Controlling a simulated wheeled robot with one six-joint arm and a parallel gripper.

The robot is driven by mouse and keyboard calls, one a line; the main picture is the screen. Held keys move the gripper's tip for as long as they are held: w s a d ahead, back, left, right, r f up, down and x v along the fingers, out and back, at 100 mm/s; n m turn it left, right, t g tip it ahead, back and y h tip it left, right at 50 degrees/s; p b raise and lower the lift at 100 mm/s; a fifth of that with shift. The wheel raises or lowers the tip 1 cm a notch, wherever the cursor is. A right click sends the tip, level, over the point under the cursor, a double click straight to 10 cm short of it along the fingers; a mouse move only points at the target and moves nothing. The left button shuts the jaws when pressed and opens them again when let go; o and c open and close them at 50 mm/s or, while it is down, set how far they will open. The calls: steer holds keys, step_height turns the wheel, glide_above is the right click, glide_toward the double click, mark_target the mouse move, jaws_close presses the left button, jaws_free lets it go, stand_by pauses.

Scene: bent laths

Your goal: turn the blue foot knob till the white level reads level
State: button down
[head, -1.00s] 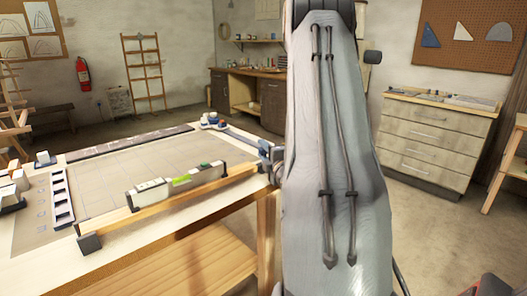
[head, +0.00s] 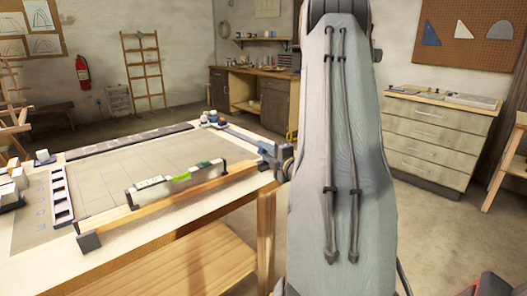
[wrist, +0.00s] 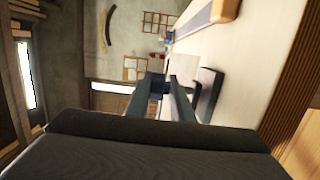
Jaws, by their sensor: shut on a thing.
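The white level (head: 150,190) lies along a wooden lath (head: 195,190) near the front edge of the bench, with a bright yellow-green vial at its middle. Its bubble is too small to read. My gripper (head: 281,160) is at the right end of the lath, at the bench's right corner, partly behind my arm. In the wrist view my gripper (wrist: 160,92) has its two fingers closed on a small dark blue piece, the blue foot knob (wrist: 158,87). The fingers cover most of the knob.
A dark block (head: 88,241) sits at the lath's left end. A slotted white rack (head: 61,196) and small white blocks stand at the bench's left. The gridded mat (head: 135,163) behind the level is mostly clear.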

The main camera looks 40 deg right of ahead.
steer(key=n+y, duration=0.1)
steer(key=y, duration=0.1)
steer(key=n+y, duration=0.2)
steer(key=y, duration=0.1)
steer(key=shift+d+r+n+y+b, duration=0.25)
steer(key=shift+r+n+y+b, duration=0.05)
steer(key=shift+r+n, duration=0.1)
steer(key=n+g+y+b, duration=0.1)
steer(key=n+y, duration=0.1)
steer(key=y, duration=0.1)
steer(key=n+g+y, duration=0.1)
steer(key=n+y, duration=0.1)
steer(key=y, duration=0.1)
steer(key=shift+w+a+f+g+y+b, duration=0.1)
steer(key=shift+f+g+y+b, duration=0.05)
steer(key=shift+g+y+b, duration=0.2)
steer(key=n+g+y+b, duration=0.2)
steer(key=n+g+y, duration=0.1)
steer(key=shift+n+y, duration=0.3)
steer(key=shift+y, duration=0.05)
steer(key=shift+r+n+g+y+b, duration=0.2)
steer(key=shift+n+g+y+b, duration=0.75)
steer(key=shift+g, duration=0.2)
steer(key=shift+a+g, duration=0.1)
steer(key=shift+g, duration=0.2)
steer(key=c, duration=1.8)
jaws_free()
steer(key=shift+r, duration=0.1)
steer(key=shift+o, duration=0.4)
